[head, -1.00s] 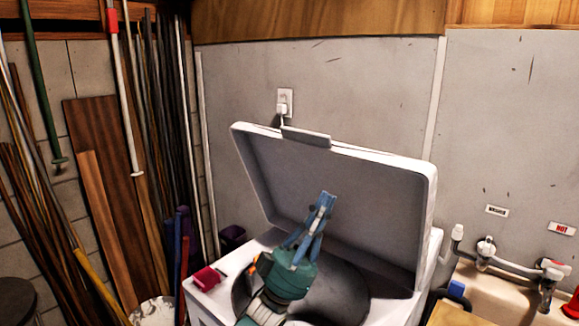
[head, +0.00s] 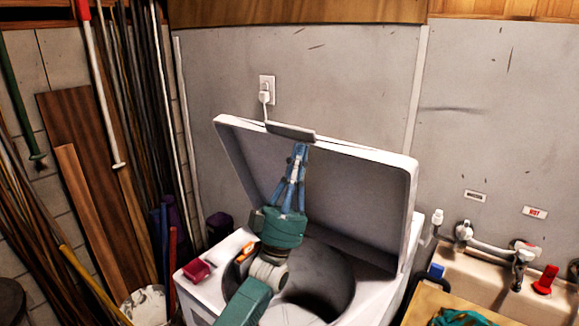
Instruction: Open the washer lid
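The white washer (head: 212,283) stands against the wall with its round drum opening (head: 325,285) uncovered. Its lid (head: 350,200) is raised and leans back toward the wall, its inner side facing me. My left gripper (head: 300,150) reaches up in front of the lid's inner side, its blue fingertips close together just below the handle tab (head: 290,132) at the lid's top edge. I cannot tell whether the fingertips touch the lid. Nothing shows between them. My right gripper is not in view.
A red box (head: 195,271) and an orange item (head: 244,252) lie on the washer's left top. A sink (head: 500,290) with taps is at right. Poles and boards (head: 90,215) lean at left, by a white bucket (head: 146,303). A plugged outlet (head: 266,90) is behind the lid.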

